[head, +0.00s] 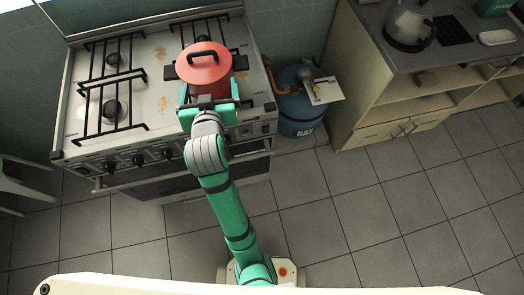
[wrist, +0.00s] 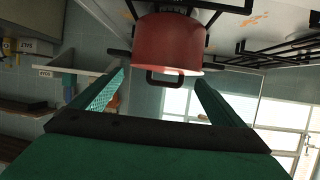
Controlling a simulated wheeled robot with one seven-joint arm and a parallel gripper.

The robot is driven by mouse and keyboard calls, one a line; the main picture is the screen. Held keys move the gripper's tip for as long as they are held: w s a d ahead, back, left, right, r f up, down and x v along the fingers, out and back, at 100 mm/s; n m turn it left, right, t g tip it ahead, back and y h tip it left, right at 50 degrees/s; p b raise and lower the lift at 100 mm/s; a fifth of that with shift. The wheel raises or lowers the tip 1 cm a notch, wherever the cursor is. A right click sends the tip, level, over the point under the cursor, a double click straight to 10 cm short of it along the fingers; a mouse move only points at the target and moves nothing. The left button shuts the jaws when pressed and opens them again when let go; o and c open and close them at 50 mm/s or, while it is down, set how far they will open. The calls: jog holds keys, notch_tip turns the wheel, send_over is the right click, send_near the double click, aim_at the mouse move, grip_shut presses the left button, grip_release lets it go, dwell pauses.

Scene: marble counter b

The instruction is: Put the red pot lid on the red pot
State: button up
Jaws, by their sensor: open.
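The red pot (head: 222,88) stands on a burner at the front right of the stove. In the wrist view, which is upside down, the pot (wrist: 165,40) hangs from the top. The red pot lid (head: 204,70) with its black loop handle lies on top of the pot and looks level; it also shows in the wrist view (wrist: 185,71). My gripper (head: 209,98) is open, with its fingers spread in front of the pot. In the wrist view my gripper (wrist: 159,76) has a finger on each side of the lid handle, with visible gaps; it holds nothing.
The stove (head: 145,65) has black grates over its other burners. A blue gas cylinder (head: 296,112) stands to its right. Further right is a counter (head: 372,75) with a kettle (head: 409,25). The tiled floor in front is clear.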

jog(key=s+d+f+m, duration=0.1)
jog(key=s+d+f, duration=0.3)
jog(key=s+f, duration=0.3)
jog(key=s+d+f, duration=0.5)
jog(key=s+f, duration=0.2)
jog(key=s+d+t+h, duration=0.1)
jog(key=s+d, duration=0.2)
jog(key=s, duration=0.6)
jog(key=s+d+m+t+h, duration=0.1)
jog(key=s+d, duration=0.3)
jog(key=s, duration=0.5)
jog(key=shift+s+r+h, duration=0.25)
jog(key=shift+s+h, duration=0.05)
jog(key=shift+s, duration=0.1)
jog(key=shift+s, duration=0.1)
